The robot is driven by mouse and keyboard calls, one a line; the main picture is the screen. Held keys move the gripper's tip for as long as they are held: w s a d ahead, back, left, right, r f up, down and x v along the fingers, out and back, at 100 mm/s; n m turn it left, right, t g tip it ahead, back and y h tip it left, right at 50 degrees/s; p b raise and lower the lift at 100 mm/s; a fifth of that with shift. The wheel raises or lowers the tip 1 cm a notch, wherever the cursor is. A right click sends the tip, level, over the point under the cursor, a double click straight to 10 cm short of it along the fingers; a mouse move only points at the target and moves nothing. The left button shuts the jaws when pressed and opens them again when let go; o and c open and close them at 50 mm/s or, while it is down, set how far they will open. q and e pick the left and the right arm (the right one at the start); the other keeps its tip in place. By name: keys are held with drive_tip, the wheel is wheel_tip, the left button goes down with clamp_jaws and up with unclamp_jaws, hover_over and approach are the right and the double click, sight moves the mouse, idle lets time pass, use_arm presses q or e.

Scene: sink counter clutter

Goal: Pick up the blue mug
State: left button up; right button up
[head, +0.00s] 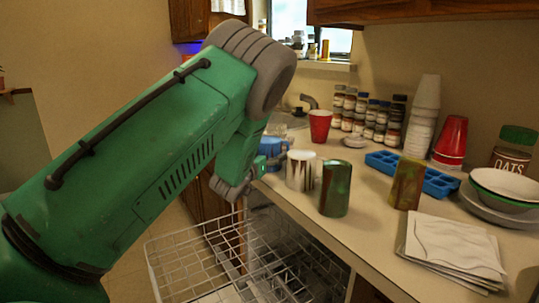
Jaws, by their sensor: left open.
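The blue mug (275,146) stands near the front edge of the counter, beside the sink. My left arm and gripper partly cover it. My left gripper (262,166) is open at the mug's near left side. Its fingers overlap the lower part of the mug in the picture, and I cannot tell whether they touch it. My right gripper does not show.
A white patterned cup (300,170) and a green-brown cup (335,188) stand right of the mug. A red cup (320,125) is behind. A blue ice tray (436,182) lies farther right. An open dishwasher rack (200,262) is below the counter.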

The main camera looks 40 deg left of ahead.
use_arm(q)
drive_tip(key=shift+w+d, duration=0.1)
drive_tip(key=shift+w, duration=0.45)
drive_tip(key=shift+d+r, duration=0.25)
drive_tip(key=shift+a, duration=0.2)
drive_tip(key=c, duration=1.1)
drive_tip(key=shift+a+f, duration=0.2)
drive_tip(key=c, duration=0.4)
drive_tip(key=shift+r, duration=0.1)
